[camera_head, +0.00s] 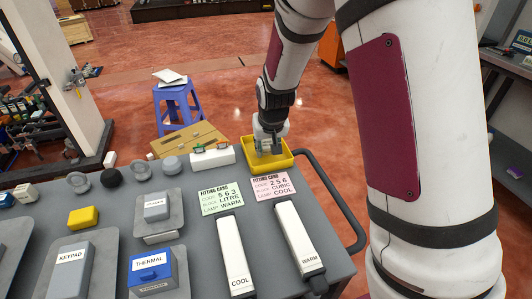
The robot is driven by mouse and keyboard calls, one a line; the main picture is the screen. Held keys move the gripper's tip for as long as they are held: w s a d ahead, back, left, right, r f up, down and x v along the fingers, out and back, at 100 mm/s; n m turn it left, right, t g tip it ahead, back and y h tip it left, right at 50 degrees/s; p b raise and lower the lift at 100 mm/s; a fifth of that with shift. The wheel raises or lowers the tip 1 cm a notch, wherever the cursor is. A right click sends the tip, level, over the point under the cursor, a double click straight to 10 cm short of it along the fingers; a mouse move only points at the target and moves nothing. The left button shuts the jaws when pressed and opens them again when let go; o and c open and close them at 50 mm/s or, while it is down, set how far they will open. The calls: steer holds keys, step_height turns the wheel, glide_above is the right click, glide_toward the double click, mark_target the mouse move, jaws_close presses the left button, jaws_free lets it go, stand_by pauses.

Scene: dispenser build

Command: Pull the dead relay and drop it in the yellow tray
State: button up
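The yellow tray (285,162) stands at the far right corner of the grey table. My gripper (269,150) is over the tray, pointing down, with its fingertips at or just inside the rim. The fingers are small here, and I cannot tell whether they hold anything. I cannot tell which is dead. The tray floor is partly hidden by my gripper.
Two fitting cards (227,197) (273,186) lie in front of the tray. Lamp bars marked COOL (236,255) and WARM (299,238) lie nearer. Knobs, a KEYPAD block (70,268) and a blue THERMAL block (152,268) fill the left. A dark rail (340,195) edges the right.

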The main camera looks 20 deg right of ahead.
steer(key=o, duration=0.5)
steer(key=v, duration=1.2)
steer(key=s+r+p, duration=0.1)
steer(key=s+r, duration=0.3)
steer(key=s, duration=0.6)
steer(key=s+r+n+p, duration=0.1)
steer(key=s+r, duration=0.3)
steer(key=s, duration=0.6)
steer(key=s+r+p, duration=0.1)
steer(key=s+r, duration=0.3)
steer(key=s, duration=0.6)
steer(key=shift+s+d+r+y+p, duration=0.2)
steer(key=shift+d+r+y+p, duration=0.1)
steer(key=shift+d, duration=0.15)
